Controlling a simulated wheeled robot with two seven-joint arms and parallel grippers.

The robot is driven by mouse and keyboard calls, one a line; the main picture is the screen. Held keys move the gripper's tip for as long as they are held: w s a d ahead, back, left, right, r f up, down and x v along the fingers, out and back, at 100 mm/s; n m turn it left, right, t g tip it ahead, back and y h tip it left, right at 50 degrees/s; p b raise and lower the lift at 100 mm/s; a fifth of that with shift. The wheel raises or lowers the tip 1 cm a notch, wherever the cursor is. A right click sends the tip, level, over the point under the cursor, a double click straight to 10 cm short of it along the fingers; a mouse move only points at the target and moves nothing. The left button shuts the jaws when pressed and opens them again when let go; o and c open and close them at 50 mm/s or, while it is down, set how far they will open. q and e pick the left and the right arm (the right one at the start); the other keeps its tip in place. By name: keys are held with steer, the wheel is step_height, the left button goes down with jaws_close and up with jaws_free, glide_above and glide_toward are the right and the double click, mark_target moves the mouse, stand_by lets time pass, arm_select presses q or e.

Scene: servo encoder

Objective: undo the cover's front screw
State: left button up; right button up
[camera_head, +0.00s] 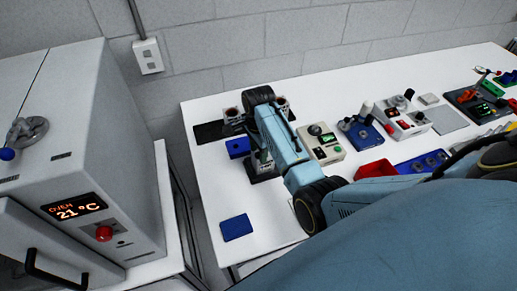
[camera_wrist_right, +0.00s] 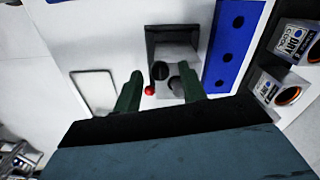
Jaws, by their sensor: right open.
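My right gripper (camera_wrist_right: 160,72) is open, its two dark green fingers pointing at a grey block-shaped unit (camera_wrist_right: 178,50) on a dark base. The unit has dark round features between the fingers. A small red ball-like part (camera_wrist_right: 149,90) shows beside the left finger. I cannot make out the cover's front screw, nor whether the fingers touch the unit. In the head view my right arm reaches over the table's left part, and the right gripper (camera_head: 262,162) is mostly hidden by its own wrist above a dark base (camera_head: 265,178). My left gripper is not in view.
A beige box (camera_head: 328,150), a blue fixture (camera_head: 361,134) and a red tray (camera_head: 376,168) lie to the right. A blue mat (camera_head: 236,228) lies near the front edge.

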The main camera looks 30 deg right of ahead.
jaws_close()
